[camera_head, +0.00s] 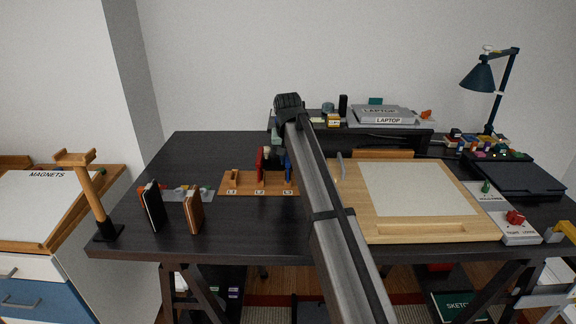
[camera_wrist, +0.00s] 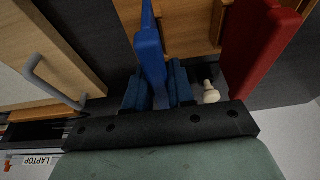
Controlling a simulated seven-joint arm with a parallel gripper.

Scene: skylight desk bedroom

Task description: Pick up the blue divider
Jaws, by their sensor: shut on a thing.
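The blue divider (camera_wrist: 149,50) stands in the wrist view between the two dark blue fingers of my gripper (camera_wrist: 158,88). The fingers are shut on it. In the head view the blue divider (camera_head: 288,167) shows as a thin upright strip beside my arm, at the right end of the wooden rack (camera_head: 243,181). The rack has numbered labels on its front edge. I cannot tell whether the divider's foot still rests in the rack. A red divider (camera_wrist: 262,50) stands apart to the right of my gripper in the wrist view, and it also shows in the head view (camera_head: 260,163).
A wooden drawing board (camera_head: 355,229) with a metal handle (camera_wrist: 48,82) lies close beside the gripper. Black (camera_head: 153,206) and brown (camera_head: 193,209) notebooks stand left of the rack. A raised shelf (camera_head: 390,136) with laptops is behind. The desk's back left is clear.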

